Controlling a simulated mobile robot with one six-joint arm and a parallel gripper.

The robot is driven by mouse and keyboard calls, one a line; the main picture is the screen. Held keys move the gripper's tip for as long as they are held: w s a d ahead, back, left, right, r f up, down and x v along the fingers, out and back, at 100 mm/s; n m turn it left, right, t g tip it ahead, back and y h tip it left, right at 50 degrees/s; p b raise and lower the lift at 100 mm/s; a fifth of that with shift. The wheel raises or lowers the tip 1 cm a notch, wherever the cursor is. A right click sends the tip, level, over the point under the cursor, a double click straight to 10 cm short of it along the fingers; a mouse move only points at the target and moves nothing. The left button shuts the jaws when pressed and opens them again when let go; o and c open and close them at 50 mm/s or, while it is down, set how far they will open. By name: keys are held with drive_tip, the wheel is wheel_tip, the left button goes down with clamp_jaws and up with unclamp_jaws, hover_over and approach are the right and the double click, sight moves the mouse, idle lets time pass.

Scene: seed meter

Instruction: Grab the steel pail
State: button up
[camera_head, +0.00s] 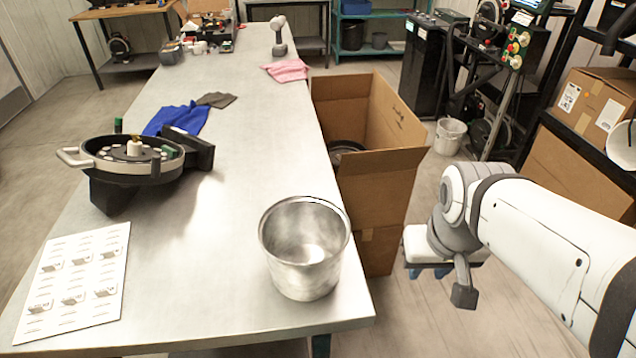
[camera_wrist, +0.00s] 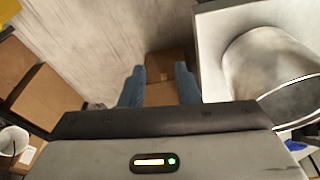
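The steel pail (camera_head: 304,247) stands upright on the metal table near its front right corner, with its open top facing up. In the wrist view the pail (camera_wrist: 268,72) shows at the right, off to the side of my fingers. My gripper (camera_head: 428,273) hangs to the right of the table edge, beside and apart from the pail. In the wrist view the blue fingers of my gripper (camera_wrist: 160,86) are spread with nothing between them, so it is open and empty.
A black seed meter (camera_head: 130,160) and a printed sheet (camera_head: 75,280) lie on the table's left. Blue cloth (camera_head: 177,118) and pink cloth (camera_head: 286,69) lie farther back. An open cardboard box (camera_head: 375,180) stands against the table's right side. The table around the pail is clear.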

drive_tip(key=w+a+r+n+g+h+p, duration=0.25)
drive_tip(key=a+n+p, duration=0.35)
drive_tip(key=a+n, duration=0.3)
drive_tip(key=n+h+p, duration=0.2)
drive_tip(key=n+p, duration=0.3)
drive_tip(key=n, duration=0.3)
approach(300, 275)
drive_tip(key=shift+s+d+f+t, duration=0.2)
drive_tip(key=shift+s+d+t, duration=0.15)
drive_tip(key=shift+d+t, duration=0.15)
drive_tip(key=p+x, duration=0.1)
drive_tip(key=x, duration=0.7)
drive_tip(key=shift+a, duration=0.1)
clamp_jaws()
